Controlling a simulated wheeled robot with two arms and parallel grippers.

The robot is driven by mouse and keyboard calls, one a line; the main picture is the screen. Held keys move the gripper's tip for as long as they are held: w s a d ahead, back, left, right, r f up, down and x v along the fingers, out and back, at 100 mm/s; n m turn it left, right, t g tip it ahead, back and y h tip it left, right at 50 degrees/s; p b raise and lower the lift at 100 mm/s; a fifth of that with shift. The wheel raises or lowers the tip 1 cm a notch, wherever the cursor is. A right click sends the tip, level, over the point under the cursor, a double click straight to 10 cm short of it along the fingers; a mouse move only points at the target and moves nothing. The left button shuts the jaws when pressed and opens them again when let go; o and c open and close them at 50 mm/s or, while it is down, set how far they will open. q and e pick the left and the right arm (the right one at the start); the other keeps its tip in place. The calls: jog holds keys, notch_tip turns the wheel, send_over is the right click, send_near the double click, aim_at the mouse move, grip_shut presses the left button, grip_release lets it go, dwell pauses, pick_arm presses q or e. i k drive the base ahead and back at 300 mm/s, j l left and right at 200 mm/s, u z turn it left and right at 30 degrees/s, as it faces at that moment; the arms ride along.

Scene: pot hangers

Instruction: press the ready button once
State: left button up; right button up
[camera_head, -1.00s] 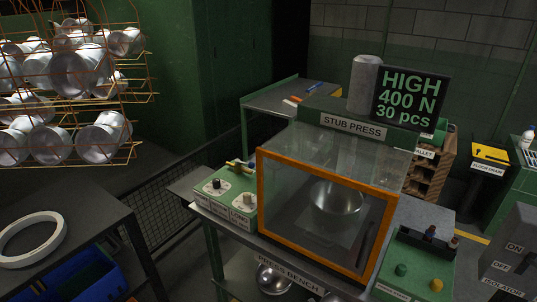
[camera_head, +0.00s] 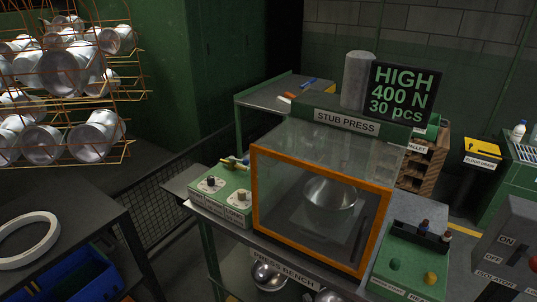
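A green control box (camera_head: 408,262) sits on the right end of the press bench, in front of the press. It carries a green button (camera_head: 394,264) and a yellow button (camera_head: 430,278). The stub press (camera_head: 322,245) has an orange-framed clear guard that looks shut, with a metal pot (camera_head: 331,193) inside. Neither of my grippers is in view.
A second green box (camera_head: 222,200) with two knobs is left of the press. A grey isolator box (camera_head: 512,245) stands at the far right. A wire rack of pots (camera_head: 65,75) hangs upper left. A table with a white ring (camera_head: 28,240) is lower left.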

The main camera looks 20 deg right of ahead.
aim_at(430, 279)
jog(key=z, duration=1.8)
